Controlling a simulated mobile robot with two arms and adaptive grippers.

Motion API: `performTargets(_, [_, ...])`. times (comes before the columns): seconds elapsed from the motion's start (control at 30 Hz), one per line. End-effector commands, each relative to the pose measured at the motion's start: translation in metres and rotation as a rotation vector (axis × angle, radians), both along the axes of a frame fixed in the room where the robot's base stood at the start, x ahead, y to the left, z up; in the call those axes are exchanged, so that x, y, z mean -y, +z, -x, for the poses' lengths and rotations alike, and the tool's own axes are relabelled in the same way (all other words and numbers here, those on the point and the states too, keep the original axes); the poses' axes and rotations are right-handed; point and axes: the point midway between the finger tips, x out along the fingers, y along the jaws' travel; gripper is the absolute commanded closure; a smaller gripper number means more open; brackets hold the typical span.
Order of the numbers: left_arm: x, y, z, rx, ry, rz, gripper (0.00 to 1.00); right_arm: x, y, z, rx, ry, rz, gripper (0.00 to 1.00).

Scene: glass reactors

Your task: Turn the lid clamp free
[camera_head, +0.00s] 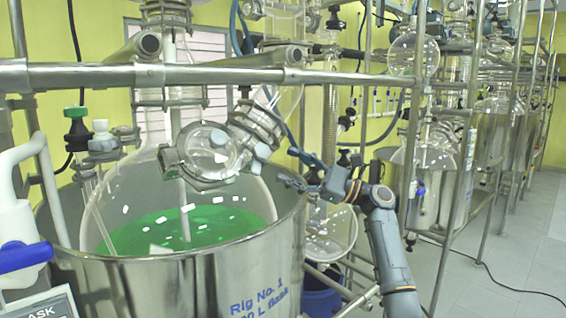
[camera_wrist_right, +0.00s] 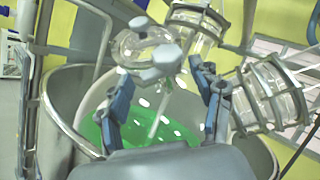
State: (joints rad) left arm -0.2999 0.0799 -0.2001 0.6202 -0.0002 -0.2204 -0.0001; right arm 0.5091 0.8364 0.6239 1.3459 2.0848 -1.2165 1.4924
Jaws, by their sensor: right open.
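The lid clamp (camera_head: 168,158) is a metal ring around a round glass lid (camera_head: 206,150) on the big glass flask, above green liquid. In the right wrist view the clamp's grey knob (camera_wrist_right: 167,57) sits ahead, near the line between my fingertips. My right gripper (camera_head: 291,168) is right of the clamp in the head view, over the vessel's right rim and apart from the clamp. In the right wrist view the gripper (camera_wrist_right: 161,72) is open, with its two blue-grey fingers spread and nothing between them. My left gripper is not in view.
A steel vessel (camera_head: 190,285) marked "Rig No. 1" surrounds the flask. A horizontal metal rail (camera_head: 230,75) crosses above. A second glass neck with a clamp (camera_head: 258,128) stands between my right gripper and the lid. More glass reactors and frames stand at the right.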

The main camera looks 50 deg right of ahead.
Motion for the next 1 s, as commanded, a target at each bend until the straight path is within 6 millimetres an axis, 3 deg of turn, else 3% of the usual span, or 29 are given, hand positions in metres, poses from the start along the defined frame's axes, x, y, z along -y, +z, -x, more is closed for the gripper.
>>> performTargets(0.07, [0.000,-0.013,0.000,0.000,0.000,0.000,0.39,-0.015,-0.001,0.004,0.037,-0.080,0.229,0.35])
performTargets(0.2, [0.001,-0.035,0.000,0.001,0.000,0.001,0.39,-0.039,-0.004,0.014,0.147,-0.297,0.863,0.35])
performTargets(0.4, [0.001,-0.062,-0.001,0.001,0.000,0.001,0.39,-0.050,0.007,0.041,0.310,-0.594,1.783,0.35])
performTargets(0.5, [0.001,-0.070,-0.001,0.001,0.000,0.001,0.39,-0.053,0.019,0.057,0.355,-0.697,2.116,0.35])
performTargets(0.6, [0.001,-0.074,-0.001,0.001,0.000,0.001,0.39,-0.056,0.029,0.069,0.377,-0.765,2.329,0.35])
performTargets(0.77, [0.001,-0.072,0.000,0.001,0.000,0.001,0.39,-0.057,0.038,0.072,0.385,-0.804,2.450,0.35])
performTargets(1.0, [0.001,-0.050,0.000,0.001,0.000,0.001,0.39,-0.050,0.043,0.036,0.381,-0.800,2.446,0.35])
